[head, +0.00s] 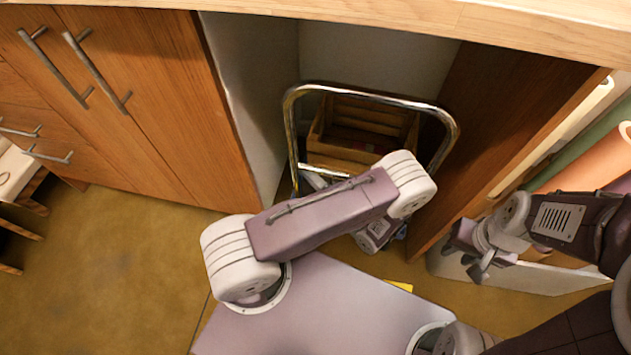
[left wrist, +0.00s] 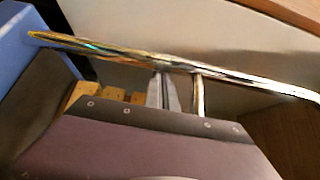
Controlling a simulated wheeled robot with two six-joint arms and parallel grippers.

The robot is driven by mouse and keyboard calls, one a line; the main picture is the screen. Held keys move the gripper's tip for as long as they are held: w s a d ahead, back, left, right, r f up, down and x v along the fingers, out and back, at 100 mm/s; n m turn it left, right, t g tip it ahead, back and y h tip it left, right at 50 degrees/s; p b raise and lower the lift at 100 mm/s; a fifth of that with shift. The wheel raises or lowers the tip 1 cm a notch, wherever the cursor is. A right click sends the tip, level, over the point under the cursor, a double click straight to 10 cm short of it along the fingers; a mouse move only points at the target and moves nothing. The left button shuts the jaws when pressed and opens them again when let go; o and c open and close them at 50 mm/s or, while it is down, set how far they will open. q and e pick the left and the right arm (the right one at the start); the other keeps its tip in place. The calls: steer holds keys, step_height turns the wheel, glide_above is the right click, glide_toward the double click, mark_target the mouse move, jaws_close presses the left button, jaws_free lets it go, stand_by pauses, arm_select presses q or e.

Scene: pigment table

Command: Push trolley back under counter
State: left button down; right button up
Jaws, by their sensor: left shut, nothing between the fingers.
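The trolley stands in the open bay under the counter (head: 500,22). Its chrome handle (head: 380,97) rises in a hoop, and a wooden crate (head: 345,150) sits inside it. My left arm reaches across the trolley's front and hides its lower part; the left gripper is largely hidden behind that arm in the head view. In the left wrist view my left gripper (left wrist: 164,88) is shut and empty, its tips right at a chrome bar (left wrist: 240,78); I cannot tell whether they touch. My right gripper (head: 480,262) hangs to the right, away from the trolley; its jaw opening is unclear.
Wooden cabinet doors with long metal handles (head: 82,70) flank the bay on the left. A wooden side panel (head: 500,130) bounds it on the right, beside coloured rolls (head: 590,155). A stool (head: 18,170) stands far left. The floor (head: 110,265) at left is clear.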

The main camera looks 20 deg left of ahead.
arm_select(q)
steer(key=s+p, duration=0.2)
steer(key=s, duration=0.1)
steer(key=s+p, duration=0.1)
steer(key=shift+s+a+r, duration=0.2)
steer(key=shift+s+r, duration=0.05)
steer(key=shift+r, duration=0.05)
steer(key=shift+s+f, duration=0.25)
steer(key=shift+s, duration=0.05)
